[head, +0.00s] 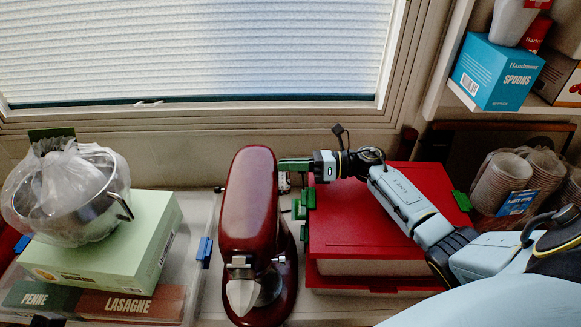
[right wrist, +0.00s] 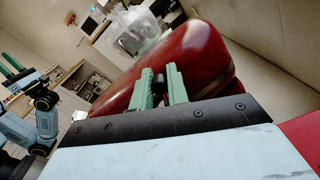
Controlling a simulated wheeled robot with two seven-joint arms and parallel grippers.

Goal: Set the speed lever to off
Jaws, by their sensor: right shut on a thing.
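A dark red stand mixer (head: 250,215) stands at the middle of the counter, and its red body (right wrist: 195,60) fills the centre of the right wrist view. My right gripper (head: 290,165) reaches in from the right to the mixer's far right side. In the right wrist view its green fingers (right wrist: 160,82) are closed around a small dark knob, the speed lever (right wrist: 159,90). The lever is hidden in the head view, and its exact setting cannot be read. My left gripper (right wrist: 12,65) shows small at the left of the right wrist view, away from the mixer; its opening is unclear.
A red-lidded box (head: 360,225) sits close right of the mixer, under my right arm. At left, a bagged metal pot (head: 75,205) rests on a pale green box (head: 110,245). Stacked cups (head: 500,180) stand at right; a blue spoons box (head: 495,75) is on the shelf above.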

